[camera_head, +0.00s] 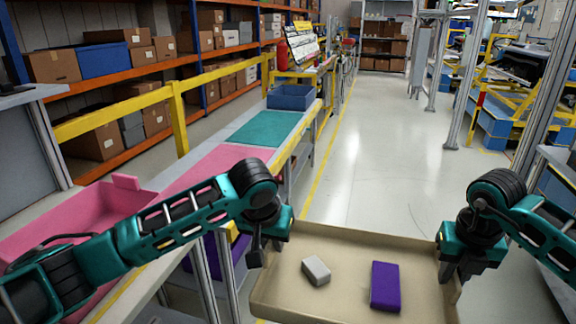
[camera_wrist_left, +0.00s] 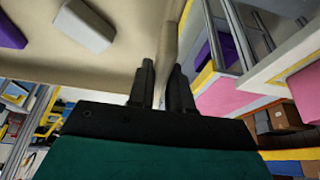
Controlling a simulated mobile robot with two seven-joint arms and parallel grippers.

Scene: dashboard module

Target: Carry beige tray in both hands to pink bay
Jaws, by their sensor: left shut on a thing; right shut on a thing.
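The beige tray (camera_head: 345,240) is held level in front of me, with a grey block (camera_head: 316,270) and a purple block (camera_head: 385,287) lying apart in it. My left gripper (camera_head: 257,252) is shut on the tray's left wall. In the left wrist view its fingers (camera_wrist_left: 162,85) straddle the wall, and the tray (camera_wrist_left: 125,45) shows beside them. My right gripper (camera_head: 446,268) is shut on the right wall. A flat pink area (camera_head: 205,170), which looks like the pink bay, lies on the bench to the left, partly hidden by my left arm.
A pink bin (camera_head: 85,215) stands at the left, partly behind my left arm. Beyond the pink area are a teal area (camera_head: 264,127) and a blue bin (camera_head: 291,97) on the bench. A yellow rail (camera_head: 178,115) runs behind. The floor (camera_head: 385,165) ahead is clear.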

